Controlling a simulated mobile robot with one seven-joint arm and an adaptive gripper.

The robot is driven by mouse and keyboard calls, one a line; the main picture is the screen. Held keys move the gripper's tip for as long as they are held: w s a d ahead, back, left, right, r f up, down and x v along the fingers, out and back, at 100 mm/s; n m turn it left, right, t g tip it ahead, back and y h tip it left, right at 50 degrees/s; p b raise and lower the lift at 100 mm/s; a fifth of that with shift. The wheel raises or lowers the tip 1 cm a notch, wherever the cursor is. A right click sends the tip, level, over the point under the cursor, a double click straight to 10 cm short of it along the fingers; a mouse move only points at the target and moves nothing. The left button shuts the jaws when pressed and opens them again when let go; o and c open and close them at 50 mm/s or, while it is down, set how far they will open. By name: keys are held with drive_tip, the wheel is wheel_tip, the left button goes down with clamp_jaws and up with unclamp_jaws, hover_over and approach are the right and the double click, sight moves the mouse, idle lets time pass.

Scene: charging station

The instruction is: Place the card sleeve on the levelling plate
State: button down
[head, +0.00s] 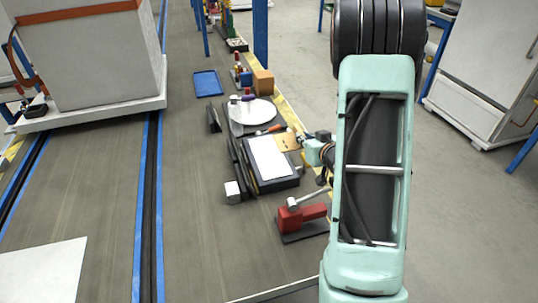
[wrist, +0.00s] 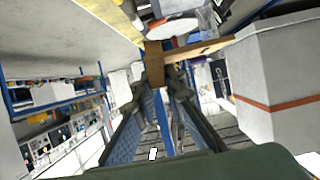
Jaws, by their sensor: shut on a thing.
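The card sleeve (head: 286,142) looks like a flat tan piece, held at the tips of my gripper (head: 300,143) beside the dark block in the head view. In the wrist view the brown sleeve (wrist: 154,66) shows between the fingertips of my gripper (wrist: 168,82), which is shut on it. A round white plate (head: 258,111) lies just behind, and a white rectangular plate (head: 269,158) lies on the dark block in front. I cannot tell for certain which is the levelling plate. The round one also shows beyond the sleeve in the wrist view (wrist: 172,28). My arm hides the area to the right.
A red tool with a grey head (head: 303,214) sits in front of the block. A small light cube (head: 232,191) stands at its left. A blue tray (head: 208,83) and a tan box (head: 263,81) are farther back.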

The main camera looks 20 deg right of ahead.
drive_tip(key=shift+w+f, duration=0.2)
drive_tip(key=shift+f, duration=0.15)
drive_tip(key=w+f, duration=0.1)
drive_tip(key=w, duration=0.1)
drive_tip(key=w+a+f+b, duration=0.1)
drive_tip(key=w, duration=0.1)
drive_tip(key=w+a+f+b, duration=0.1)
drive_tip(key=w, duration=0.2)
drive_tip(key=shift+w+a+f, duration=0.1)
drive_tip(key=shift+a+f, duration=0.1)
drive_tip(key=shift+f, duration=0.1)
drive_tip(key=b, duration=0.2)
hover_over(278, 153)
drive_tip(key=f, duration=0.5)
drive_tip(key=shift+s, duration=0.4)
drive_tip(key=shift+w+f, duration=0.15)
drive_tip(key=shift+w+a+f+b, duration=0.15)
drive_tip(key=shift+f+b, duration=0.15)
drive_tip(key=shift+f, duration=0.6)
drive_tip(key=shift+w+d+f+b, duration=0.15)
drive_tip(key=shift+f+b, duration=0.15)
drive_tip(key=shift+f, duration=0.6)
drive_tip(key=shift+a+f, duration=0.1)
drive_tip(key=shift+f, duration=0.15)
drive_tip(key=c, duration=2)
unclamp_jaws()
